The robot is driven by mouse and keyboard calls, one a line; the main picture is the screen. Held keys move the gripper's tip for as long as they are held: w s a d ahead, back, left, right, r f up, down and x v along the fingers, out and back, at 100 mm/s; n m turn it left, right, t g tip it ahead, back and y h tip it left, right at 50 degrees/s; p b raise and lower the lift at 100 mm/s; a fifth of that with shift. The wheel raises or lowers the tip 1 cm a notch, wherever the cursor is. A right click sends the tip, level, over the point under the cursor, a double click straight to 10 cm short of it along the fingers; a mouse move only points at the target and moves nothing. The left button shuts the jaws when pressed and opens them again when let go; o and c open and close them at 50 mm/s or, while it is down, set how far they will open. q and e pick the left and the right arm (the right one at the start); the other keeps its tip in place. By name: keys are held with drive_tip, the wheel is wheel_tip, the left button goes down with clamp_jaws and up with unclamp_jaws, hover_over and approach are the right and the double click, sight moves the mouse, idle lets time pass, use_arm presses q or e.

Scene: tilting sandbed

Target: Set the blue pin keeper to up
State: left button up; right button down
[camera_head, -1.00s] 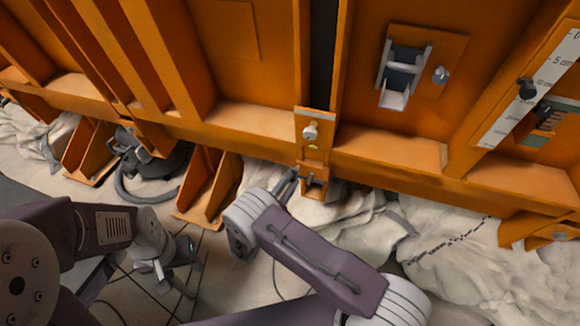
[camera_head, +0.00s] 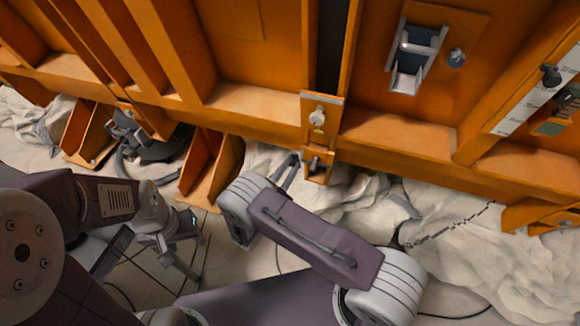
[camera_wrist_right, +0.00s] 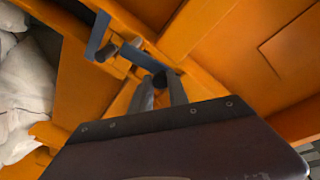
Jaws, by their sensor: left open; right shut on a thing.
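The pin keeper (camera_head: 316,164) is a small grey-blue fitting under a latch plate (camera_head: 318,112) with a pale knob, low on the orange wall. In the right wrist view, the keeper's grey-blue bar (camera_wrist_right: 138,53) lies at my fingertips. My right gripper (camera_head: 290,172) reaches it from the left. In the right wrist view, its fingers (camera_wrist_right: 162,88) are shut around a dark round end at the bar; the exact contact is partly hidden. My left gripper (camera_head: 185,240) is open and empty, low on the left, away from the wall.
A recessed bracket (camera_head: 416,58) with a blue-grey knob (camera_head: 456,58) beside it sits at upper right. A white scale (camera_head: 530,100) is at far right. Orange ribs (camera_head: 212,170) jut out at the wall's foot. Pale heaps (camera_head: 370,205) lie below; a dark cable crosses the floor.

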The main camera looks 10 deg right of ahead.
drive_tip(key=c, duration=1.3)
unclamp_jaws()
drive_tip(key=shift+a, duration=0.1)
drive_tip(key=v, duration=0.9)
drive_tip(key=shift+b, duration=0.45)
